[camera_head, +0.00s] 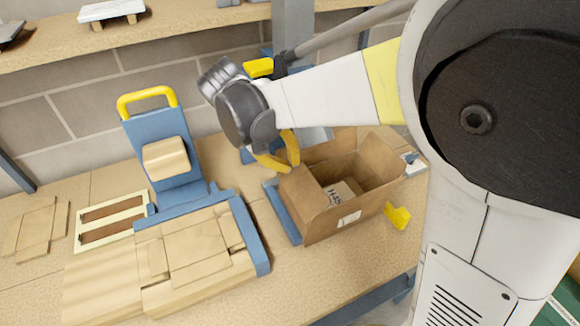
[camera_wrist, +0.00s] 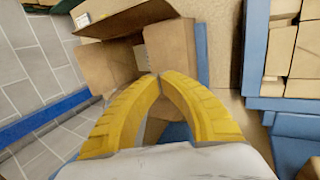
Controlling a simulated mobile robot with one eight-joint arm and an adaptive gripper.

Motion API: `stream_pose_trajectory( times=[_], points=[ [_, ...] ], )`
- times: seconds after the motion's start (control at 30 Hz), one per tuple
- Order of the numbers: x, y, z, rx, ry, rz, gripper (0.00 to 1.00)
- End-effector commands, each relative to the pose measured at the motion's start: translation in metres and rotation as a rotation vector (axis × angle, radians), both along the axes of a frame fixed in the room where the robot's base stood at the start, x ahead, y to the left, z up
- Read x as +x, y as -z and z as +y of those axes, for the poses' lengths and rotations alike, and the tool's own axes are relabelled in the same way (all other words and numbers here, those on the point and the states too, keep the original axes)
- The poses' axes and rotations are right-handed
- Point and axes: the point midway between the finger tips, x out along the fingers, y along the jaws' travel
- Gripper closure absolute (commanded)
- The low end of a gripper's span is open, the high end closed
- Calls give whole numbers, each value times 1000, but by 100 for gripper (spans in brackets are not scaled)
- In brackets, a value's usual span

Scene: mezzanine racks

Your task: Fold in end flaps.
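An open brown cardboard box (camera_head: 347,218) stands on the workbench, with a white label on its front wall. A smaller printed carton (camera_head: 343,192) lies inside it. My gripper (camera_head: 288,168), with yellow fingers, is at the box's back left corner. In the wrist view, the fingertips (camera_wrist: 158,76) meet or nearly meet just in front of a cardboard panel (camera_wrist: 172,47). Another panel (camera_wrist: 95,67) angles out to the left. I see nothing gripped. Whether the fingertips touch the cardboard is unclear.
A blue fixture (camera_head: 262,262) with flat cardboard blanks (camera_head: 200,250) fills the bench to the left. A blue stand with a yellow handle (camera_head: 147,99) rises behind it. A yellow clamp-like part (camera_head: 397,216) sits at the box's right front. A shelf (camera_head: 180,32) runs above.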

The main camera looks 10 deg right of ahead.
Motion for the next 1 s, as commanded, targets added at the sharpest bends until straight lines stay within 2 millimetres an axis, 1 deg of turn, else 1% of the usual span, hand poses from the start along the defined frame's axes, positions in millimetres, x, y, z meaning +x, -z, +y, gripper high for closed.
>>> stream_pose_trajectory(
  times=[0.03,0.1,0.17,0.27,0.37,0.6,0.8,1.0],
  points=[
    [2,-12,5,-49,-17,-31,100],
    [6,-23,6,-101,-26,-67,100],
    [7,-26,6,-123,-30,-82,100],
    [9,-21,2,-132,-29,-89,100],
    [10,-9,-7,-131,-28,-88,100],
    [16,34,-37,-131,-27,-87,100],
    [21,65,-58,-130,-28,-87,100],
    [23,83,-71,-129,-30,-87,100]
  ],
)
